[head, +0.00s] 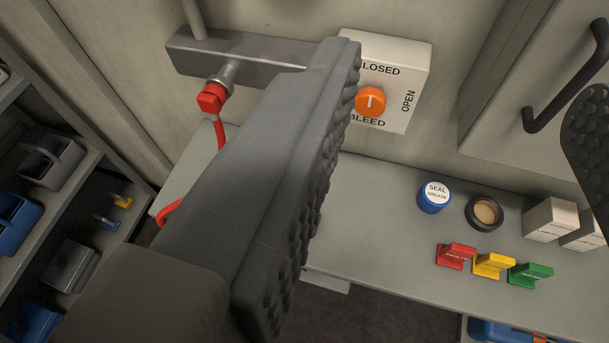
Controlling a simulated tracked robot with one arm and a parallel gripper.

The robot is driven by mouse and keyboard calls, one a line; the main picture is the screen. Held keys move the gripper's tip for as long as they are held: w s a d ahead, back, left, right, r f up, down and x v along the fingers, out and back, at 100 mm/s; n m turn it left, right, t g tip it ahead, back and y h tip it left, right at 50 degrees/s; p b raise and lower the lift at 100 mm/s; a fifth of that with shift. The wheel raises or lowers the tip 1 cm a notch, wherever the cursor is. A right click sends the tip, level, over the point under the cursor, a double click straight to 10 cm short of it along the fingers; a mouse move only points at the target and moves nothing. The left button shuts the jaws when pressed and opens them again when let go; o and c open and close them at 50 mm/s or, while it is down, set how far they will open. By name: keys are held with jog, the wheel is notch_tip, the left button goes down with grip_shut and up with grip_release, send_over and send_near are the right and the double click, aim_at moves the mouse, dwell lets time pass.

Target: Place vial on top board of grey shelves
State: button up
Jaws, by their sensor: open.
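My gripper (474,48) is open and empty. Its left finger, with a knobbly dark pad, fills the middle of the head view. Only part of the other finger shows at the right edge. No vial can be made out in this view; the left finger hides part of the scene. Grey shelves (55,213) stand at the left and are cut off by the picture edge. They hold grey and blue bins, and small blue and yellow items. I cannot tell whether their top board is in view.
A valve panel (405,80) with an orange knob, a pipe block and a cabinet handle (565,85) project behind.

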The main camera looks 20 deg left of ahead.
jog(key=w+f+n+y, duration=0.1)
jog(key=w+f, duration=0.3)
jog(key=f, duration=0.3)
jog(key=w+f+n+g, duration=0.1)
jog(key=w+f, duration=0.3)
jog(key=f, duration=0.4)
jog(key=w+f+n+y, duration=0.1)
jog(key=w+f, duration=0.3)
jog(key=f, duration=0.3)
jog(key=s+a+f+n+g+y, duration=0.1)
jog(key=a+f+n+y, duration=0.15)
jog(key=a+f, duration=0.6)
jog(key=a+f+n+g+y, duration=0.1)
jog(key=a+f+y, duration=0.35)
jog(key=f, duration=0.65)
jog(key=shift+h, duration=0.5)
jog(key=x, duration=0.8)
jog(key=s+f+b+x, duration=0.1)
jog(key=x, duration=0.4)
jog(key=shift+a, duration=0.4)
jog(key=shift+w+a, duration=0.15)
jog(key=shift+w, duration=0.25)
jog(key=c, duration=1.1)
grip_shut()
